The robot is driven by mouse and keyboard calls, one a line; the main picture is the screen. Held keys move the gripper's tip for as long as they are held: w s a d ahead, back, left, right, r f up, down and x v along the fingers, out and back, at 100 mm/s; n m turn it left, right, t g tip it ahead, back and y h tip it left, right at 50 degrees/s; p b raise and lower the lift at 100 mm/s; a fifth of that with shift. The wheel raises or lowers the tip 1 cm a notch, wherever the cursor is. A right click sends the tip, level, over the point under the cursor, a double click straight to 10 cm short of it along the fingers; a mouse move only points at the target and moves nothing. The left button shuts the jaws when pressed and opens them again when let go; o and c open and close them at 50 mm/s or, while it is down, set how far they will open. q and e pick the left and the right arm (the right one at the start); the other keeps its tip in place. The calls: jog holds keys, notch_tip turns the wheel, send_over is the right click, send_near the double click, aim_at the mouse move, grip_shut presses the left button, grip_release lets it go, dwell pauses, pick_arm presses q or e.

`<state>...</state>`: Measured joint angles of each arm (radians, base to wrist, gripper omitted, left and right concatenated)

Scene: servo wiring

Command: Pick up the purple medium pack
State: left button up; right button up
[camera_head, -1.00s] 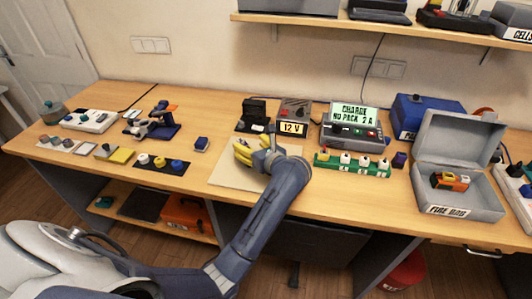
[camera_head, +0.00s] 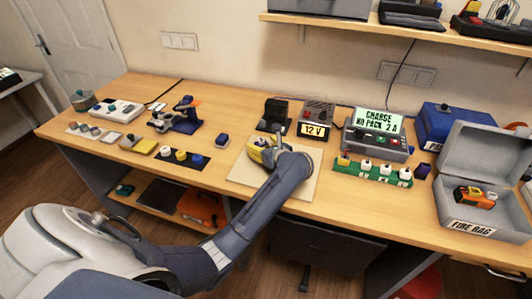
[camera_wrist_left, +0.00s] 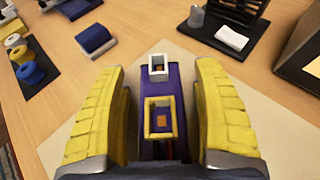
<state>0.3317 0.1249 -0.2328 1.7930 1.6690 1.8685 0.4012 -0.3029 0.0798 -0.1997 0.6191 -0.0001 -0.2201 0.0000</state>
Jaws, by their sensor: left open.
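A purple pack (camera_wrist_left: 175,100) with a white connector and a yellow-rimmed connector on top lies on the pale mat (camera_wrist_left: 265,115), in the left wrist view. My left gripper (camera_wrist_left: 160,70) is open, with one yellow finger on each side of the pack and a gap to each. In the head view my left gripper (camera_head: 266,151) is low over the mat (camera_head: 240,175) and hides the pack. My right gripper is out of view.
The green rack (camera_head: 372,173) with several white-topped pieces is right of the mat. The charger (camera_head: 376,135) and 12 V box (camera_head: 314,128) stand behind. A grey fire bag box (camera_head: 470,228) is open at the right. A small blue block (camera_head: 221,140) is left of the mat.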

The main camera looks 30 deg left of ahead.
pick_arm(q)
grip_shut()
dwell(0.6)
